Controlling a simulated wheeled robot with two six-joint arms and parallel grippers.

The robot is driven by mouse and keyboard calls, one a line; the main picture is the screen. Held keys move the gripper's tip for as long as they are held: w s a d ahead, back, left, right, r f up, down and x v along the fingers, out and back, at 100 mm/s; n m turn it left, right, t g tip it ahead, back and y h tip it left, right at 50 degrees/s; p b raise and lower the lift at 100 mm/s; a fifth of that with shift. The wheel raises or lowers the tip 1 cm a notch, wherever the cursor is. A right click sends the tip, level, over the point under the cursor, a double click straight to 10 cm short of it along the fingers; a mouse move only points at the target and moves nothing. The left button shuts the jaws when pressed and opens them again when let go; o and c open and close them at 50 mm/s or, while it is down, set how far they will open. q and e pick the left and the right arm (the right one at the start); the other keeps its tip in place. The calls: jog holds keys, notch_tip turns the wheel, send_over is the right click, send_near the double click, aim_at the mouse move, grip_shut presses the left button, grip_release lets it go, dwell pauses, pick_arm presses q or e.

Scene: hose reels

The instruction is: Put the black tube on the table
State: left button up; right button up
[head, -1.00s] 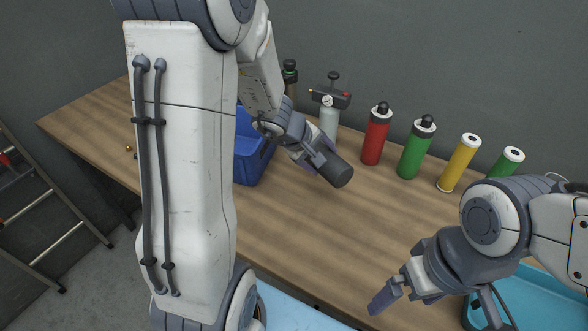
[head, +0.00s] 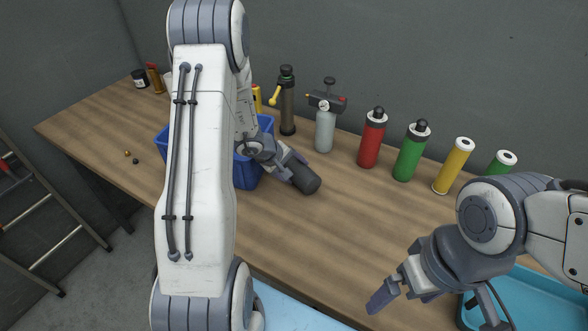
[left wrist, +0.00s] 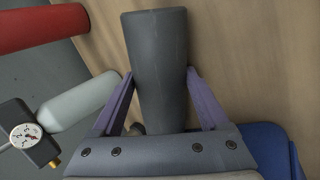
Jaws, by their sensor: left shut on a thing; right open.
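The black tube (head: 306,180) is in my left gripper (head: 288,165), right of the blue bin and low over the wooden table (head: 335,220). In the left wrist view the tube (left wrist: 160,60) lies between the two fingers (left wrist: 160,95), which are shut on its sides. Its free end points away from the gripper. I cannot tell whether it touches the table. My right gripper (head: 432,303) is open and empty near the front edge of the table, at the lower right.
A blue bin (head: 250,172) stands left of the tube, partly behind my left arm. A red bottle (head: 371,140), green bottle (head: 411,152) and yellow cylinder (head: 453,166) line the back, near a gauge bottle (head: 325,130). A light-blue tray (head: 535,300) is lower right. The table's middle is clear.

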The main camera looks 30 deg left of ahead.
pick_arm(q)
jog(key=shift+f+b, duration=0.15)
jog(key=shift+b, duration=0.15)
jog(key=o, duration=1.4)
jog(key=shift+r+p, duration=0.25)
jog(key=shift+p, duration=0.15)
jog(key=v, duration=1.2)
jog(key=shift+p, duration=0.35)
